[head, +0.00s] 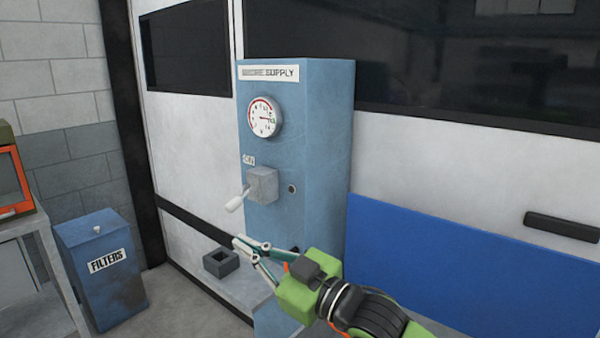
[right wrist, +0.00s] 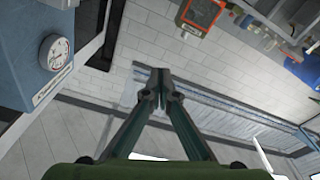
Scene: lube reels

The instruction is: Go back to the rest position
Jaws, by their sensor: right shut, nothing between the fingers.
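My right gripper (head: 240,241) reaches in from the lower right in the head view, in front of the blue supply cabinet (head: 315,150). Its fingers are shut with nothing between them, and the closed tips also show in the right wrist view (right wrist: 158,85). The cabinet carries a round gauge (head: 264,117) and, below it, a grey box (head: 263,184) with a white-tipped lever (head: 236,202) pointing down to the left. The fingertips are below the lever and apart from it in the picture. My left gripper is not in view.
A small grey square socket (head: 221,262) sits on a ledge left of my fingertips. A blue filters bin (head: 100,268) stands on the floor at the left, beside a bench (head: 38,222) with an orange-framed device (head: 14,180). A blue panel (head: 460,265) lies behind my right arm.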

